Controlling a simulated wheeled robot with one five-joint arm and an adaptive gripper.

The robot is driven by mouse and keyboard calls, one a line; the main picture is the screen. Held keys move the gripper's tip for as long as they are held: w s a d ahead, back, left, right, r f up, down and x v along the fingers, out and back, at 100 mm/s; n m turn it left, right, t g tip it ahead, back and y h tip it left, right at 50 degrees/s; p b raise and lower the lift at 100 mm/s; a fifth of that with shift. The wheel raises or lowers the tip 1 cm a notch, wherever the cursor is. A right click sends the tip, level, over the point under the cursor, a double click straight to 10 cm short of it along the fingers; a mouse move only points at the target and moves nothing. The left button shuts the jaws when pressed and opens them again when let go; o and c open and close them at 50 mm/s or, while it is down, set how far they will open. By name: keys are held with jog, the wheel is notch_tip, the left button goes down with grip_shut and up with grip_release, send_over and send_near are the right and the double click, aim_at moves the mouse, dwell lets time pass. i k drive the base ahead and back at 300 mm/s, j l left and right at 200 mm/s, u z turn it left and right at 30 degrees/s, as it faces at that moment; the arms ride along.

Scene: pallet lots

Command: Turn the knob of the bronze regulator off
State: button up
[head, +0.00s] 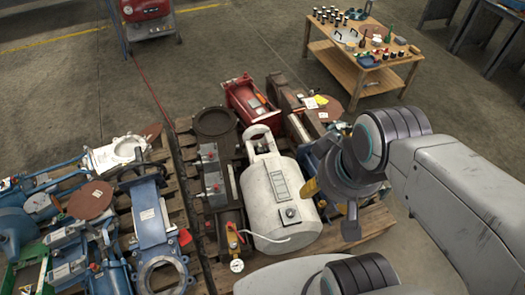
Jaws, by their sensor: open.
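A small bronze regulator (233,236) sits at the near edge of the middle pallet, just left of the white tank. A round white-faced gauge (236,266) is at its lower end. A small red part shows near its top; I cannot tell for sure whether this is the knob or how it is turned. My gripper (333,207) is open at the end of the grey arm, right of the white tank and well apart from the regulator. My wrist partly hides the fingers, and nothing shows between them.
The white tank (279,195) stands between my gripper and the regulator; a pale hose curves at its base. Red machinery (246,97) and grey valve blocks (214,180) crowd the pallet. Blue valves (150,215) fill the left pallet. A wooden table (360,75) stands behind on open floor.

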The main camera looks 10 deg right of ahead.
aim_at(234, 246)
jog(key=k+u, duration=0.2)
jog(key=u, duration=0.65)
